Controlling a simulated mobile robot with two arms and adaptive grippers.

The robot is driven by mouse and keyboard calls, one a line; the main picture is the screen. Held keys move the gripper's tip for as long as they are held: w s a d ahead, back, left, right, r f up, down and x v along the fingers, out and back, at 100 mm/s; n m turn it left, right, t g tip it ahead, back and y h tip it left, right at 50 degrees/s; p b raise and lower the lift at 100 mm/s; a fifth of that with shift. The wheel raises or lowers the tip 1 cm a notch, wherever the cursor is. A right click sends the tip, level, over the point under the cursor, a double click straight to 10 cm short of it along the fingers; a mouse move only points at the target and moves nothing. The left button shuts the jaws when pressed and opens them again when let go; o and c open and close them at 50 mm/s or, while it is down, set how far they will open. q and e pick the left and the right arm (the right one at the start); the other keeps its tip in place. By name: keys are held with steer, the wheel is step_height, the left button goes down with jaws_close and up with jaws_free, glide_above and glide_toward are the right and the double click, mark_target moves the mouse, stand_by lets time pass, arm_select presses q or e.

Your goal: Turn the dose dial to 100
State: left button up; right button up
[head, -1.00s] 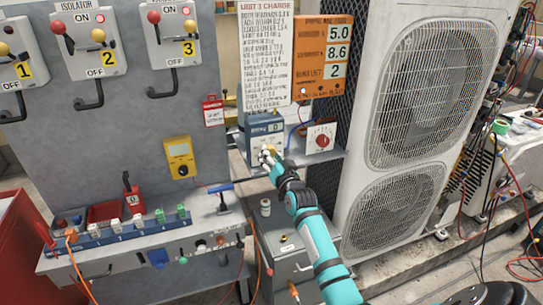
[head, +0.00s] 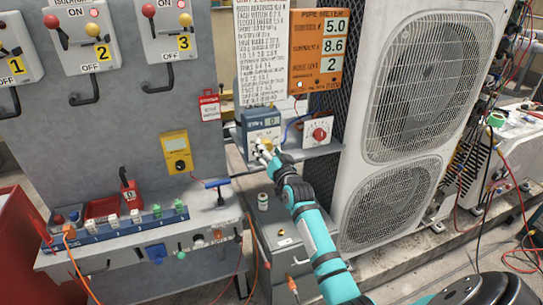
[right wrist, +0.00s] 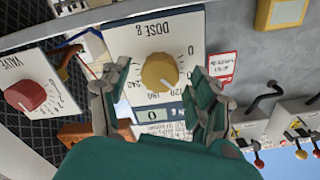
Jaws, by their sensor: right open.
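The dose dial is a round yellow knob (right wrist: 160,70) on a white panel marked DOSE g, seen upside down in the right wrist view. Its display (right wrist: 154,115) reads 0. In the head view the dose box (head: 250,128) stands on a grey shelf left of the condenser. My right gripper (right wrist: 158,88) is open, with one finger on each side of the knob and a gap to it on both sides. In the head view the right gripper (head: 263,150) is in front of the box and hides part of its face. My left gripper is not in view.
A red VALVE knob (head: 319,134) on a white panel sits right of the dose box. An orange pipe meter board (head: 318,50) and a white chart (head: 262,45) are above. A yellow meter (head: 177,152) and isolator switches are on the left. The condenser (head: 400,100) stands at right.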

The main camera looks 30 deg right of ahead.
steer(key=v, duration=1.2)
steer(key=shift+w, duration=0.1)
